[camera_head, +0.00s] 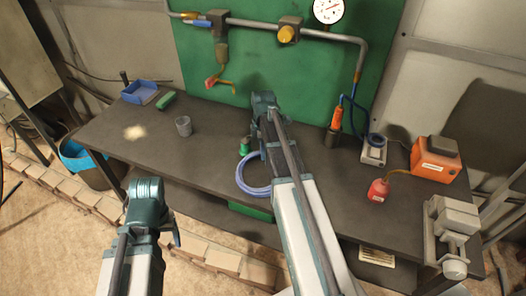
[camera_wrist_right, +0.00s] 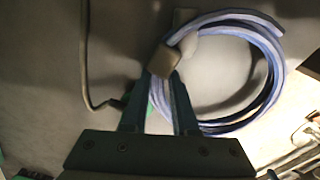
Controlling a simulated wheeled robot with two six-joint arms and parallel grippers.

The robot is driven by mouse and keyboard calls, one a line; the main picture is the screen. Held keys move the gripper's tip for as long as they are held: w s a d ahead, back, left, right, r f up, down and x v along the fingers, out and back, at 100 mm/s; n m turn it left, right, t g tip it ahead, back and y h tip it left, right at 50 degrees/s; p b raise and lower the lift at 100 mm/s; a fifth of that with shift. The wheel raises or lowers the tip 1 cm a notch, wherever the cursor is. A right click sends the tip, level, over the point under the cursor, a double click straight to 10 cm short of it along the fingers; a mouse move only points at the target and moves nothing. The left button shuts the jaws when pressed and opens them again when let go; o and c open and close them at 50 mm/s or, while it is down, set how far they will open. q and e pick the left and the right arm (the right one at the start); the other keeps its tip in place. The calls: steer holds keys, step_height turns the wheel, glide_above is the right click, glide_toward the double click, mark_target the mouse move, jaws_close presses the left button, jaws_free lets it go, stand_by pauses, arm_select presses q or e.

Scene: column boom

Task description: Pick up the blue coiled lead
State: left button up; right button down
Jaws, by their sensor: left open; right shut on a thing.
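The blue coiled lead (camera_head: 252,187) shows as a pale blue ring near the front edge of the dark bench, partly hidden behind my right arm. In the right wrist view the coil (camera_wrist_right: 272,62) lies beyond my right gripper (camera_wrist_right: 165,78). The right fingers are shut on a small beige block at the coil's left side, next to a white piece on the loops. In the head view the right fingertips are hidden. I cannot tell whether the coil touches the bench. My left gripper (camera_head: 150,203) is open and empty, low in front of the bench.
A green panel (camera_head: 295,75) with pipes and a gauge rises behind. The bench's left middle is fairly clear.

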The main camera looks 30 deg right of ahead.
mark_target(265, 187)
steer(key=shift+r+p, duration=0.35)
steer(key=shift+r, duration=0.3)
steer(key=shift+r+p, duration=0.4)
steer(key=s+a, duration=0.2)
steer(key=s, duration=0.2)
steer(key=s+a+r+p, duration=0.1)
steer(key=s+a, duration=0.1)
steer(key=s, duration=0.3)
steer(key=s+a, duration=0.3)
steer(key=s, duration=0.2)
steer(key=shift+s+r, duration=0.15)
steer(key=shift+s, duration=0.1)
